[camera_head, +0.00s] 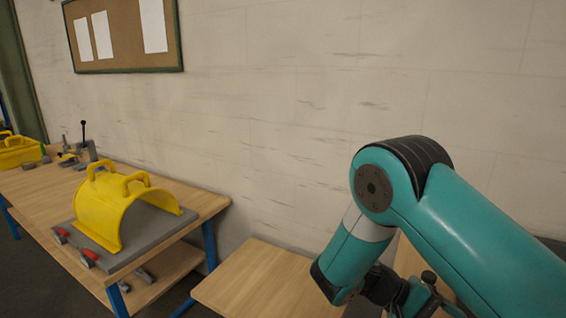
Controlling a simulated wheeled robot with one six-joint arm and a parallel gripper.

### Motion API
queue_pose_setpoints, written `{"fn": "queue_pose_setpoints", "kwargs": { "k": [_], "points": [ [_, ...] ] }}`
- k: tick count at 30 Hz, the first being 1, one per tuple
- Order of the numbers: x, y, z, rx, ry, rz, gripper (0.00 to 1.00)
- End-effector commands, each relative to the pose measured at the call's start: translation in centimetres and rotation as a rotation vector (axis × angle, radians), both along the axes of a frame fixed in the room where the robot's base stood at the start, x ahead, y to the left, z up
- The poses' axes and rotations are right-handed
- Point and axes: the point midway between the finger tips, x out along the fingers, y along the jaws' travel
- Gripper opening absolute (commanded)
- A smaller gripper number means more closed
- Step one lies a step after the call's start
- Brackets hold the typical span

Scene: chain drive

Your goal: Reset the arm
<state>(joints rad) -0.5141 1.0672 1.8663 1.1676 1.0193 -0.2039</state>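My teal arm (420,210) fills the right side of the head view. It is bent at an elbow, with its lower part pointing down towards the bottom edge. Dark wrist parts (385,287) show low at the bottom right. My gripper's fingers are not visible; they are hidden or below the frame, so I cannot see what they hold.
A wooden workbench (40,190) with blue legs stands at left. On it, a yellow curved cover (115,210) with handles sits on a grey plate (160,232) with red-handled clamps (90,255). A lower wooden table (262,280) is beside my arm. A wall with a pinboard (122,30) stands behind.

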Motion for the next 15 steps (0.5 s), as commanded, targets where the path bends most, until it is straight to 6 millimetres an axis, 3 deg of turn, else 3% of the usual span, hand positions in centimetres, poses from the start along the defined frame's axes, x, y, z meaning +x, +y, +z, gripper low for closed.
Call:
{"fn": "queue_pose_setpoints", "kwargs": {
  "k": [9, 15],
  "points": [
    [0.4, 1.6, 2.8, 0.392, -0.055, 0.080, 0.64],
    [-1.8, 4.8, 6.2, 0.788, -0.139, 0.203, 0.64]
  ]
}}
